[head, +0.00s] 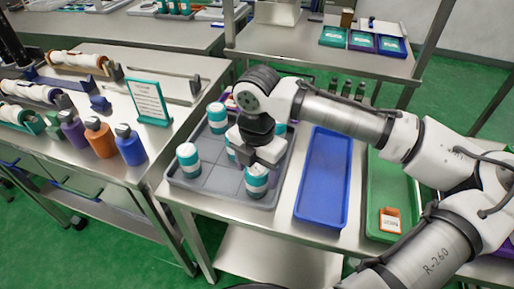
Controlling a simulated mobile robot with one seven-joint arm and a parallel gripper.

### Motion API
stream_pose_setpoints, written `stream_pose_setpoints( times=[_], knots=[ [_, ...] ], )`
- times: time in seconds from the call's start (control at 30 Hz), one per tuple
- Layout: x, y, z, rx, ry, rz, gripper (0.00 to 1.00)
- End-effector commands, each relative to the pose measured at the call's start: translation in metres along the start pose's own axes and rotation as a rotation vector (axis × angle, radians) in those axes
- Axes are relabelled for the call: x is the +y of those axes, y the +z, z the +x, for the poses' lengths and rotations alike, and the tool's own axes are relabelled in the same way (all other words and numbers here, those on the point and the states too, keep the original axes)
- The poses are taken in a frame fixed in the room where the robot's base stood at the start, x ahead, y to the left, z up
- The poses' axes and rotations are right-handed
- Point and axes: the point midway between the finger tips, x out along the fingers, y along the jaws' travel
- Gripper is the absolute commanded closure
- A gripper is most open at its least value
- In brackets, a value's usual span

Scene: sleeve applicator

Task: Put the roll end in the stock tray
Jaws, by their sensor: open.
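My gripper (258,160) is over the grey divided tray (212,187), pointing down, with its jaws open. A white-and-teal cylinder (257,182) stands just below and in front of the jaws; I cannot tell whether they touch it. More such cylinders stand in the tray, one at the front left (188,161) and one at the back left (217,118); others are partly hidden by my gripper. White rolls lie on holders on the left bench, one at the back (80,61) and one nearer (28,90). No label tells which thing is the roll end or the stock tray.
An empty blue tray (323,185) lies right of the grey tray. A green tray (391,170) beyond it holds an orange item with a white label (390,221). Purple, orange (100,138) and blue bottles and a teal-framed sign (148,101) stand on the left bench.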

Motion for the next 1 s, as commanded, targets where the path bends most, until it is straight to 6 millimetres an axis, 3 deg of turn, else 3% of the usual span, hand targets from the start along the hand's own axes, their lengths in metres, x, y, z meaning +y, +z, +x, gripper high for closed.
stream_pose_setpoints(
  times=[0.3,0.5,1.0],
  knots=[
    [0.001,0.000,-0.068,0.001,0.003,-0.002,0.31],
    [0.001,0.000,-0.098,0.000,0.000,-0.003,0.31],
    [0.000,0.000,-0.108,0.001,-0.001,-0.001,0.31]
  ],
)
